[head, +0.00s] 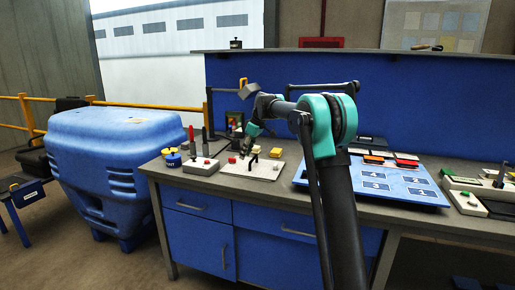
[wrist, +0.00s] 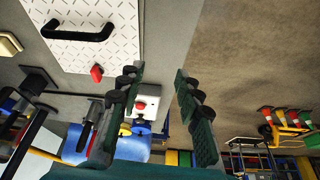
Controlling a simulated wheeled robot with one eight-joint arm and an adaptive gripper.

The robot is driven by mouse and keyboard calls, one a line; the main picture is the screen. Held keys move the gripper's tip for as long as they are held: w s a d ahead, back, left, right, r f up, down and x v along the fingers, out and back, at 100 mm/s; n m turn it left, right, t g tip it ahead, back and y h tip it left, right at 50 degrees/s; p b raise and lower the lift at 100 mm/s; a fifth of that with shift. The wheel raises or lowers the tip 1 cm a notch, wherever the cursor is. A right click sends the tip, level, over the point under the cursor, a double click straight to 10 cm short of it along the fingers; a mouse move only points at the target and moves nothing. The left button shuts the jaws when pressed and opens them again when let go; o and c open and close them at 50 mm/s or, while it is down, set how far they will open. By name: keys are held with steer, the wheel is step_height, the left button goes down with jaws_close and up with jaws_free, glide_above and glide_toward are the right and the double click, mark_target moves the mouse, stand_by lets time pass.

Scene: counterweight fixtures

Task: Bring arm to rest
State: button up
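My arm reaches forward over the grey workbench (head: 225,186). My gripper (head: 247,146) hangs above the bench near a white plate with a black handle (head: 265,168); at this size its fingers are hard to make out. In the wrist view my gripper (wrist: 160,76) has its two dark fingers apart with nothing between them. The white plate also shows in the wrist view (wrist: 115,52), at the upper left, with a small red piece (wrist: 97,73) by its edge. No contact between the fingers and any object shows.
A blue board with numbered squares (head: 385,184) lies right of the plate. A grey block with a red upright handle (head: 201,166) and yellow-topped round pieces (head: 173,159) stand left. A large blue bin (head: 115,150) stands beside the bench. A blue panel (head: 240,90) rises behind.

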steer(key=s+d+f+m+h, duration=0.1)
steer(key=s+d+f+m, duration=0.3)
steer(key=s, duration=1.1)
steer(key=s+d+f+m+t+h, duration=0.1)
steer(key=s+d+f+m, duration=0.3)
steer(key=s+d+f, duration=0.6)
steer(key=s+d+f+m+t+h, duration=0.1)
steer(key=s+d+f+m, duration=0.4)
steer(key=s, duration=1.7)
steer(key=d+f, duration=0.2)
steer(key=d, duration=0.3)
steer(key=shift+s+h, duration=0.2)
steer(key=shift+h, duration=0.2)
